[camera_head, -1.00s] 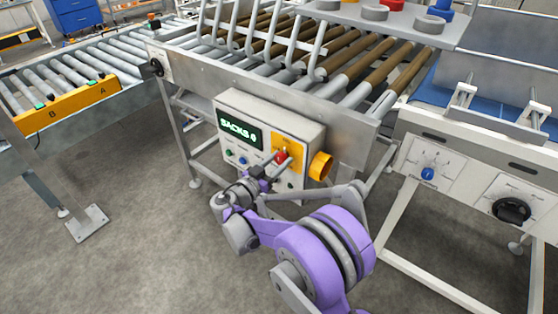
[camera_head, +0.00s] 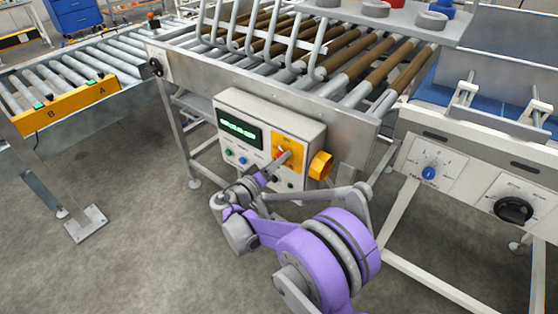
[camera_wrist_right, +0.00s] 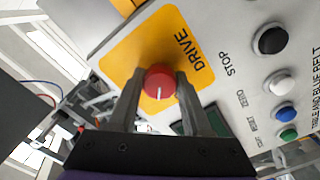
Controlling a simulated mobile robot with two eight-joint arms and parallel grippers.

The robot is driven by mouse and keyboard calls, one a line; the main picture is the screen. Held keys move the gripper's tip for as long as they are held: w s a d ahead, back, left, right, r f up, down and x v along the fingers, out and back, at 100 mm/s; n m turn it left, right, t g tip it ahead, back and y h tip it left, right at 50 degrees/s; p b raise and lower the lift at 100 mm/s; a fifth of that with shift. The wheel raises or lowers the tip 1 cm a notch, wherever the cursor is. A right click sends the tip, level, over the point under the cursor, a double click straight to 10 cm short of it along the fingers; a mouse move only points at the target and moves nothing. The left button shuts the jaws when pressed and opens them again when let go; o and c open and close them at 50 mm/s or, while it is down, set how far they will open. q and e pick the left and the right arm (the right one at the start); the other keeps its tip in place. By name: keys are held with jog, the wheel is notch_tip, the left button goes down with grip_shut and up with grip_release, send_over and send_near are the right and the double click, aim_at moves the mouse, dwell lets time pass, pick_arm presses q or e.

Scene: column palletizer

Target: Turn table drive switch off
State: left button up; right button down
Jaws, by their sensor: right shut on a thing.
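The drive switch is a red round knob (camera_wrist_right: 160,79) on a yellow plate (camera_wrist_right: 150,45) marked DRIVE, on the front of a white control box (camera_head: 305,135). Its white mark points down in the right wrist view. The red knob (camera_head: 279,154) is partly hidden by the gripper in the head view. My right gripper (camera_wrist_right: 160,90) has one finger on each side of the knob and is shut on it. In the head view my right gripper (camera_head: 281,159) reaches the box from below. My left gripper is in neither view.
Beside the switch are black, white, blue and green buttons (camera_wrist_right: 283,110). A roller table (camera_head: 330,65) stands above, a roller conveyor (camera_head: 60,80) at left. A panel with a blue dial (camera_head: 428,173) is at right.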

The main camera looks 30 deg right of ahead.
jog(key=n, duration=0.4)
jog(key=shift+n, duration=0.3)
jog(key=shift+n+b, duration=0.4)
jog(key=shift+n, duration=1.3)
jog(key=shift+c, duration=1.7)
grip_release()
jog(key=v, duration=1.1)
jog(key=shift+d, duration=0.1)
